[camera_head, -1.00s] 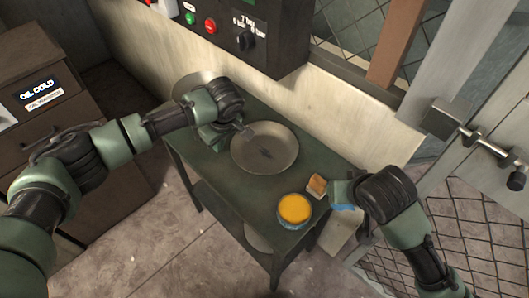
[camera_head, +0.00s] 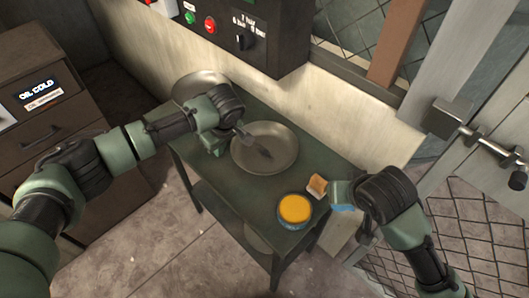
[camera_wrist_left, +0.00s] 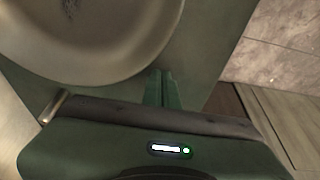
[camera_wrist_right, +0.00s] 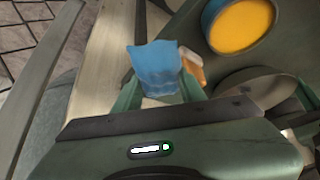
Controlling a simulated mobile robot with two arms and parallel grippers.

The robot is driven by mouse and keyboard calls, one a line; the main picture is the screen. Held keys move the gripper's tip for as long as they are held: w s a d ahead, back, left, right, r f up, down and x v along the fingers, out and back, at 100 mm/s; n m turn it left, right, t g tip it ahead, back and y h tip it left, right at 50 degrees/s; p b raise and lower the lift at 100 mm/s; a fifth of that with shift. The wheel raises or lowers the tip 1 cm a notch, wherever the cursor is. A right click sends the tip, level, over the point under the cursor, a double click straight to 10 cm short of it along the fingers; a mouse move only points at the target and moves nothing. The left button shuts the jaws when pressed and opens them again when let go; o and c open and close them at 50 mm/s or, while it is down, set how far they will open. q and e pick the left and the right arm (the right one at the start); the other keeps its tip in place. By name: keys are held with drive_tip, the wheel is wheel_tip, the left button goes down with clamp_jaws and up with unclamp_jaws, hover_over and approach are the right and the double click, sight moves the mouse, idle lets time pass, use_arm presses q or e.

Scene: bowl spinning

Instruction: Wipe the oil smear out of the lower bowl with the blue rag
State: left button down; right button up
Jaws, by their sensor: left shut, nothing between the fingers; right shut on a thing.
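A grey bowl (camera_head: 284,146) stands on the green table with a dark smear (camera_head: 264,153) inside. The left wrist view shows part of this bowl (camera_wrist_left: 120,62) and its smear (camera_wrist_left: 70,7). My left gripper (camera_head: 243,133) is shut and empty at the bowl's left rim. Its closed fingers (camera_wrist_left: 160,88) lie beside the rim; I cannot tell whether they touch it. My right gripper (camera_wrist_right: 160,90) is shut on the blue rag (camera_wrist_right: 153,62), off the table's right end. The rag also shows in the head view (camera_head: 341,194).
Another grey bowl (camera_head: 197,84), partly hidden by my left arm, is at the table's back left. A tin with yellow contents (camera_head: 294,209) and a small orange and white block (camera_head: 317,185) sit near the right end. A control box (camera_head: 258,40) hangs above.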

use_arm(q)
drive_tip(key=shift+f, duration=0.25)
